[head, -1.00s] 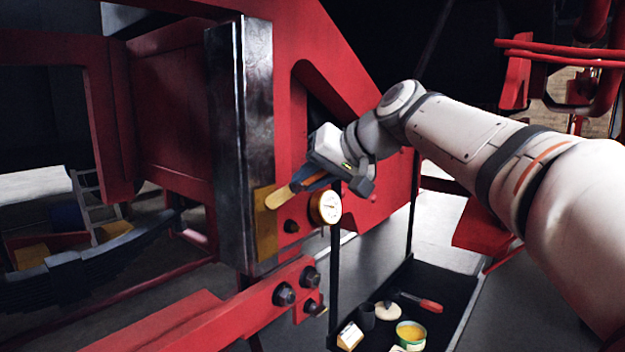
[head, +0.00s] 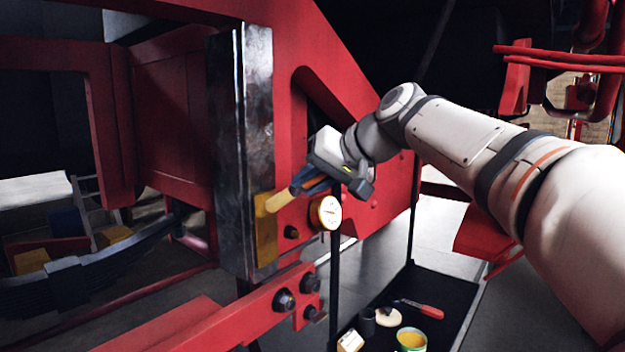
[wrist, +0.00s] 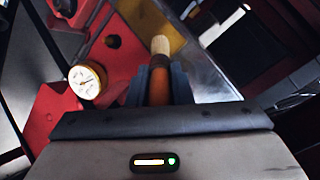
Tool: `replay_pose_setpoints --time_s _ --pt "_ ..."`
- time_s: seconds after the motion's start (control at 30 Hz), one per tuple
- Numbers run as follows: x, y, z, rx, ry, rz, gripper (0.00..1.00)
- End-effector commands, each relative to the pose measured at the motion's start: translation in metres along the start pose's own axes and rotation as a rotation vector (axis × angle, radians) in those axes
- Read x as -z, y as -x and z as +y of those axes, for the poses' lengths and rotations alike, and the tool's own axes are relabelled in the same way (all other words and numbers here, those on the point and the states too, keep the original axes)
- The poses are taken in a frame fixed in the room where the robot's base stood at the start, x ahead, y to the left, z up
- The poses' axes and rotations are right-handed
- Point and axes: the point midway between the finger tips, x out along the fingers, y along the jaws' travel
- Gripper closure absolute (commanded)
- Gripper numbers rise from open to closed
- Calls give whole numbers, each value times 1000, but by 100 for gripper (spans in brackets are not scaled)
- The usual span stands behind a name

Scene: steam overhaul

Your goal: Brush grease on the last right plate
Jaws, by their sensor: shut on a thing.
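My gripper (head: 312,181) is shut on the handle of a brush (head: 281,200). The brush has pale bristles and also shows in the wrist view (wrist: 160,46), with an orange handle between the jaws. Its bristle end lies over the yellow-coated lower part of a tall upright metal plate (head: 258,100) on the red frame. The yellow patch (head: 265,238) covers the lower right face; above it the metal is bare and grey. In the wrist view the yellow patch (wrist: 145,18) lies beside bare grey metal. I cannot tell whether the bristles touch.
A round dial gauge (head: 325,213) stands just right of the plate, close to my gripper. A dark tray (head: 445,290) below holds an open tin of yellow grease (head: 411,339), a red-handled tool (head: 430,311) and small items. A red bar with bolts (head: 225,318) crosses below the plate.

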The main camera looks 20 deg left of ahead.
Motion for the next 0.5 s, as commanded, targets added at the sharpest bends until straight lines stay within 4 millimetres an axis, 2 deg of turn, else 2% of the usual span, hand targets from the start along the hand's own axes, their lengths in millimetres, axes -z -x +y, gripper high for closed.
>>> replay_pose_setpoints --time_s 0.03,0.27,0.5 --pt "-5 -6 4 1 -1 -2 100" --pt "-9 -10 8 1 -1 -2 100" --pt "-23 -21 20 1 -1 -1 100"
